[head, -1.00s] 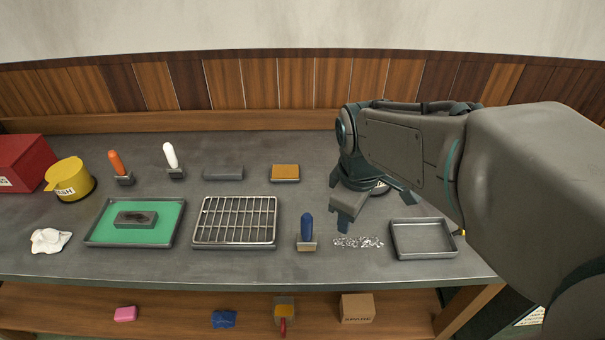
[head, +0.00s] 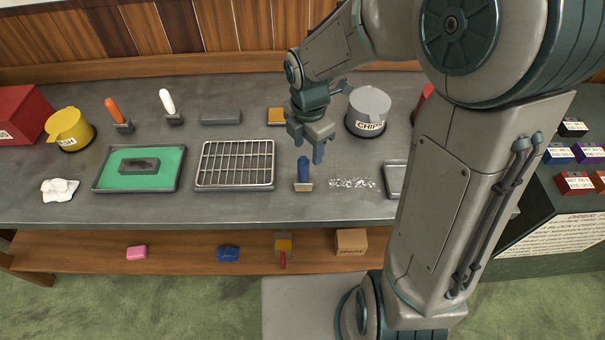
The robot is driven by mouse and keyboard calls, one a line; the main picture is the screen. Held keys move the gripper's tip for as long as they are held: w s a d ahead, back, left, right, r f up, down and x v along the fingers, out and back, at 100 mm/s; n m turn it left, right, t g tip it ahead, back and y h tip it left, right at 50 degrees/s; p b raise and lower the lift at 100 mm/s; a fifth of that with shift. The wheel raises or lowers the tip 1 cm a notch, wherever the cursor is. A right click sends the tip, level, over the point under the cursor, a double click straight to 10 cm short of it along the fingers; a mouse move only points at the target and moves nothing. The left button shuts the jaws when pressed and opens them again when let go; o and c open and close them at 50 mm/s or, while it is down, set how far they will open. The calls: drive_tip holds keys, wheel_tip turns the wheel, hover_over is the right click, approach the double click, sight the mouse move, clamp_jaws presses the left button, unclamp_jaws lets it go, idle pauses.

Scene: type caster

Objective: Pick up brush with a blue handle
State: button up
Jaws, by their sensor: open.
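The brush with a blue handle (head: 303,172) stands upright on the grey bench, between the wire rack and a scatter of metal chips. Its handle points up and its pale, wide base rests on the bench. My gripper (head: 309,150) is above and just behind the brush in the picture, fingers pointing down, open and empty. Whether a finger touches the handle cannot be told from this view.
A wire rack (head: 236,165) stands left of the brush, and metal chips (head: 352,183) lie to its right. A CHIPS canister (head: 368,110) stands behind right. A grey tray (head: 395,180) is partly hidden by my arm. Orange-handled (head: 115,112) and white-handled (head: 168,105) tools stand back left.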

sight(304, 167)
wheel_tip(304, 167, down, 2)
drive_tip(key=shift+f, duration=0.25)
drive_tip(key=f, duration=0.2)
drive_tip(key=a+f, duration=0.1)
drive_tip(key=f, duration=0.1)
drive_tip(key=shift+s, duration=0.1)
drive_tip(key=shift+f, duration=0.55)
drive_tip(key=c, duration=1.1)
